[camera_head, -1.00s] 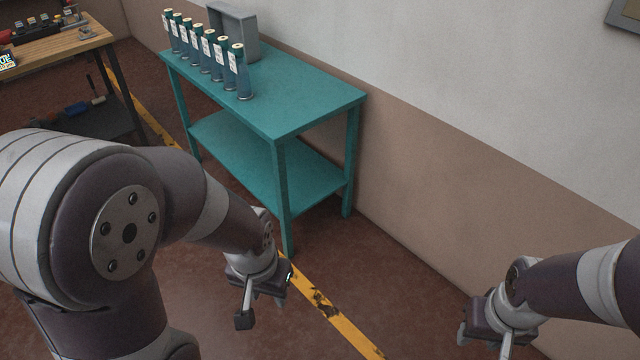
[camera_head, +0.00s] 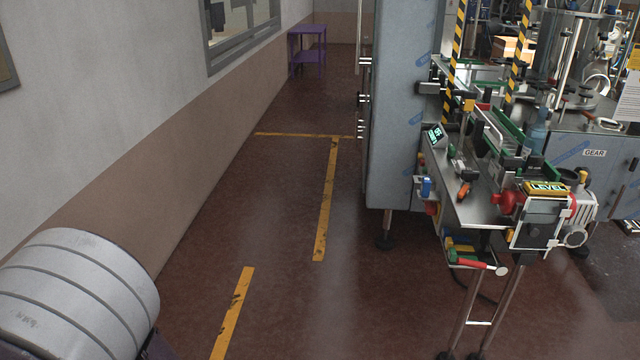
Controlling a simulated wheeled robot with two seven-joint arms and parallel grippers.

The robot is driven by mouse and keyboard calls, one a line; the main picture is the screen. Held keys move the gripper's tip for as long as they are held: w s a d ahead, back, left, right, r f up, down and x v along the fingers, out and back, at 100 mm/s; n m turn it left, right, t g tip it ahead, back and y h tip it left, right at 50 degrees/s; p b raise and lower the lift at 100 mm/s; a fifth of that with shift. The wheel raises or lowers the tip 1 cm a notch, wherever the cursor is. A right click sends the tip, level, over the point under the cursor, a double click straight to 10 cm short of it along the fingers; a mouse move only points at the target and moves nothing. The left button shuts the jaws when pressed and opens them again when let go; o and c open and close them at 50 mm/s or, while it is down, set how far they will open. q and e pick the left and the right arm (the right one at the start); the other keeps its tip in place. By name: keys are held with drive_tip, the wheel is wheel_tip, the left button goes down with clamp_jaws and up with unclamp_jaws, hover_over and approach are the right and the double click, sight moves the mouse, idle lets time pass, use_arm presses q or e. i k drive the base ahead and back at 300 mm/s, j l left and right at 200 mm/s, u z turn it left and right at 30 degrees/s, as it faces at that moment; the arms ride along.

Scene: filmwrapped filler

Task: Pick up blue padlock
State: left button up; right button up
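A small blue block-shaped item (camera_head: 426,187) that looks like the blue padlock is at the left side of the filling machine's front end, beside the steel bench plate. It is small in the view, and its shackle cannot be made out clearly. Neither of my grippers is in view. Only a grey rounded part of my arm shows at the lower left, far from the machine.
The filling machine (camera_head: 490,205) with a tall grey cabinet (camera_head: 400,110) stands at the right on thin legs. A red-handled tool (camera_head: 470,263) sits low on it. A purple table (camera_head: 307,45) is at the far back. The floor aisle along the left wall is clear.

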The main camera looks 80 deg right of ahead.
sight(426, 182)
drive_tip(key=l+z, duration=0.1)
drive_tip(key=z, duration=4.2)
drive_tip(key=i+j+z, duration=0.4)
drive_tip(key=j+z, duration=0.15)
drive_tip(key=i+j+z, duration=0.15)
drive_tip(key=j+z, duration=0.15)
drive_tip(key=i+j+z, duration=0.1)
drive_tip(key=j+z, duration=0.15)
drive_tip(key=j, duration=0.25)
drive_tip(key=j+z, duration=0.3)
drive_tip(key=i+j, duration=0.1)
drive_tip(key=j, duration=0.9)
drive_tip(key=i+j+z, duration=0.1)
drive_tip(key=j, duration=0.85)
drive_tip(key=i+j, duration=0.1)
drive_tip(key=j, duration=0.9)
drive_tip(key=i+z, duration=0.05)
